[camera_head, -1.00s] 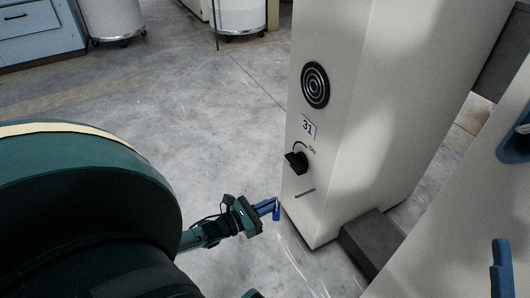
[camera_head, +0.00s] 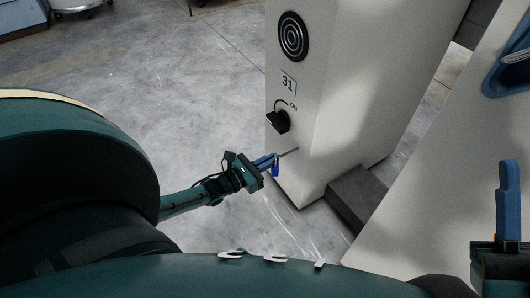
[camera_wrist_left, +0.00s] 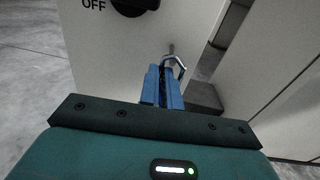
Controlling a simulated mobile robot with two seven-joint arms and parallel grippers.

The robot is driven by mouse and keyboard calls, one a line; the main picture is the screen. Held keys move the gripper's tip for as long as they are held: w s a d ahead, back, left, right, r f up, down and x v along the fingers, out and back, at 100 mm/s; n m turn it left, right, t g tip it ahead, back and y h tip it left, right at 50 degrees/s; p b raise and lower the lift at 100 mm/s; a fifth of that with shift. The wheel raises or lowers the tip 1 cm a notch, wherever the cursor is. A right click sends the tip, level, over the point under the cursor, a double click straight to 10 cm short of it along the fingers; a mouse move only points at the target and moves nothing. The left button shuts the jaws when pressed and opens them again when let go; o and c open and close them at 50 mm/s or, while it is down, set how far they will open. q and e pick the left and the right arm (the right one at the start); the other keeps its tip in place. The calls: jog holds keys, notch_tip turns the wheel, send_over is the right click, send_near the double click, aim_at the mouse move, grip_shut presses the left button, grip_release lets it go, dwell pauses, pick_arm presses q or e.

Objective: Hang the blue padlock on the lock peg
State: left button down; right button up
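The blue padlock (camera_head: 275,171) hangs at the fingertips of my left gripper (camera_head: 265,162), which is shut on it. In the left wrist view its silver shackle (camera_wrist_left: 179,64) stands out past the blue fingers (camera_wrist_left: 162,86), which hide most of its body. The lock peg (camera_head: 290,152) is a thin metal rod on the pale cabinet's face, below the black knob. In the left wrist view the peg (camera_wrist_left: 171,48) lines up close to the shackle's top; I cannot tell whether the shackle is around it. My right gripper (camera_head: 508,200) shows one blue finger at the right edge.
The floor left of the cabinet is open.

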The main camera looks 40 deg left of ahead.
aim_at(278, 156)
pick_arm(q)
jog(key=shift+w+d+r, duration=0.25)
jog(key=shift+w, duration=0.25)
jog(key=shift+w+d+r, duration=0.2)
jog(key=shift+w+d, duration=0.05)
jog(key=shift+w, duration=0.25)
jog(key=shift+w+d, duration=0.1)
jog(key=shift+w, duration=0.05)
jog(key=shift+w+d+f, duration=0.1)
jog(key=shift+w+f, duration=0.05)
jog(key=shift+w+d+f, duration=0.1)
jog(key=shift+f, duration=0.15)
pick_arm(e)
jog(key=shift+s+r+n+y, duration=0.25)
jog(key=shift+r+n+y, duration=0.15)
jog(key=shift+n+y, duration=0.1)
pick_arm(q)
jog(key=c, duration=2)
grip_release()
jog(key=o, duration=0.3)
jog(key=shift+w+d+f, duration=0.2)
jog(key=shift+w+d, duration=0.05)
jog(key=shift+w, duration=0.05)
jog(key=shift+o, duration=0.8)
jog(key=shift+r, duration=0.2)
pick_arm(e)
jog(key=shift+w+d+f, duration=0.1)
jog(key=shift+w+d, duration=0.05)
jog(key=shift+w, duration=0.1)
